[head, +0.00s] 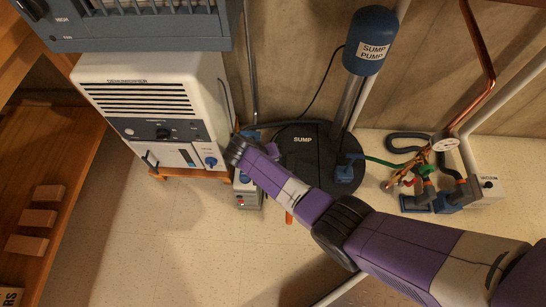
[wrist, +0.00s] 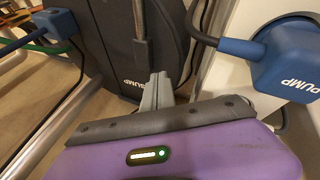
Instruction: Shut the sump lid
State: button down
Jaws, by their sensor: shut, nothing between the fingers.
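The dark round sump lid (head: 312,172), marked SUMP, lies at the foot of the blue sump pump (head: 371,40) in the head view. The dark sump cover also fills the upper middle of the wrist view (wrist: 120,45). I cannot tell from these views whether the lid is flat or how far it is raised. My gripper (wrist: 157,90) is shut and empty, its grey fingers in front of the dark SUMP panel. I cannot tell whether they touch it. In the head view my arm hides the fingers and the lid's lower left part.
A white dehumidifier (head: 160,100) stands left of the lid. A grey box (head: 249,193) is on the floor below my wrist. A blue block marked PUMP (wrist: 290,65) is close on the right in the wrist view. Valves and hoses (head: 430,185) crowd the right.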

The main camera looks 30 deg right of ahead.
jog(key=a+r+p, duration=0.2)
jog(key=a, duration=0.1)
jog(key=w+a+r+p, duration=0.1)
jog(key=a+r, duration=0.2)
jog(key=a+r+p, duration=0.2)
jog(key=a+r, duration=0.1)
jog(key=shift+w+p, duration=0.15)
jog(key=shift+p, duration=0.2)
dwell(0.3)
